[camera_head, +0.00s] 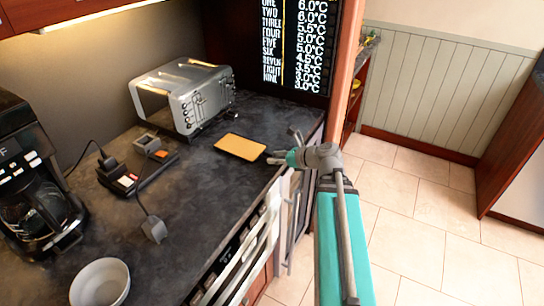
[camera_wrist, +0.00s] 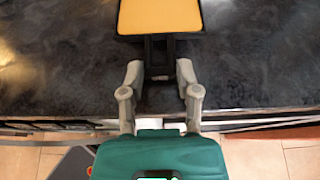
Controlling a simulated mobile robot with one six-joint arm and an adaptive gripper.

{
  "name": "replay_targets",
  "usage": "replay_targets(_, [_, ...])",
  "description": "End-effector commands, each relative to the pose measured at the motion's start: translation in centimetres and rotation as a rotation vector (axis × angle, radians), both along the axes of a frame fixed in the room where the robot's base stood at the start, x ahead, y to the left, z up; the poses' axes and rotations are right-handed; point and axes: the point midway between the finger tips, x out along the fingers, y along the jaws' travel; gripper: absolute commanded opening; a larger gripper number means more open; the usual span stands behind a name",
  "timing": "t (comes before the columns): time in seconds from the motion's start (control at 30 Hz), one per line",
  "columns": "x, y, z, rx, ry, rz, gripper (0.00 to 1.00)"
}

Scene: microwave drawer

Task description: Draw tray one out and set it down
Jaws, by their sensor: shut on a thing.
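A small flat tray (camera_head: 241,147) with a yellow-orange face and a dark rim is at the dark countertop's edge, left of my gripper (camera_head: 278,157). It also shows at the top of the wrist view (camera_wrist: 160,16), cut off by the frame. My gripper (camera_wrist: 161,76) is shut on the tray's short dark handle (camera_wrist: 159,55), with one grey finger on each side. The tray looks level and lies on or just above the countertop; I cannot tell which. No number shows on the tray.
A silver toaster (camera_head: 186,95) stands behind the tray. A dark display (camera_head: 300,45) lists numbered temperatures. A coffee maker (camera_head: 35,175), a white bowl (camera_head: 100,284) and a corded device (camera_head: 127,178) occupy the counter's left. Bare countertop (camera_head: 190,215) lies in front of the tray. Appliance handles (camera_head: 245,260) line the front.

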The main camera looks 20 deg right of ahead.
Motion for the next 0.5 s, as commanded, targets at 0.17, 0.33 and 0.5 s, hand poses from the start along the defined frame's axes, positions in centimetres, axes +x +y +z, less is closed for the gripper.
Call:
replay_targets(0.17, [-0.8,-0.5,0.0,0.001,-0.001,0.0,0.0])
replay_targets(0.33, [-1.4,-1.1,0.0,0.0,0.0,-0.001,0.0])
replay_targets(0.5, [-2.1,-1.5,0.0,0.0,0.0,0.0,0.0])
